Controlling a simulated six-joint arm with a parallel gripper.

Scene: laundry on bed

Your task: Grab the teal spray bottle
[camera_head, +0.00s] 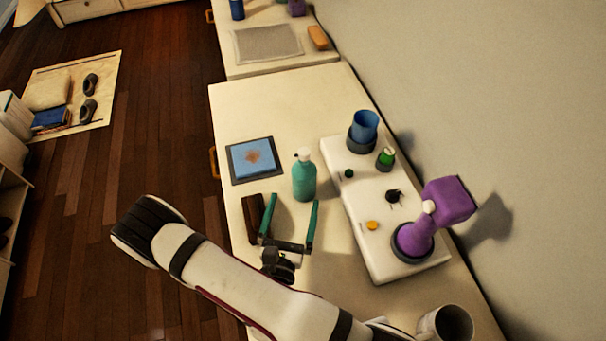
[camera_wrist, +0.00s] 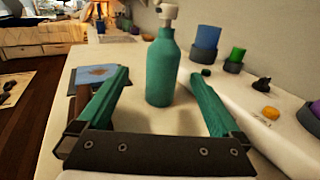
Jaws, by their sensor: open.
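The teal spray bottle (camera_head: 304,178) stands upright on the cream counter, with a white top. In the wrist view the bottle (camera_wrist: 162,70) stands between and beyond the two teal fingers, its white top near the upper edge. My gripper (camera_head: 291,212) is open and empty, its fingers pointing toward the bottle from the near side. In the wrist view the gripper (camera_wrist: 160,88) shows its fingers spread wide to either side of the bottle. I see no contact between the fingers and the bottle.
A raised white tray (camera_head: 392,262) to the right carries a blue cup (camera_head: 364,126), a small green item (camera_head: 386,157) and a purple object (camera_head: 447,200). A blue picture pad (camera_head: 254,159) lies left of the bottle. A dark brown item (camera_head: 251,219) lies beside the left finger. A mug (camera_head: 446,324) stands at the lower right.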

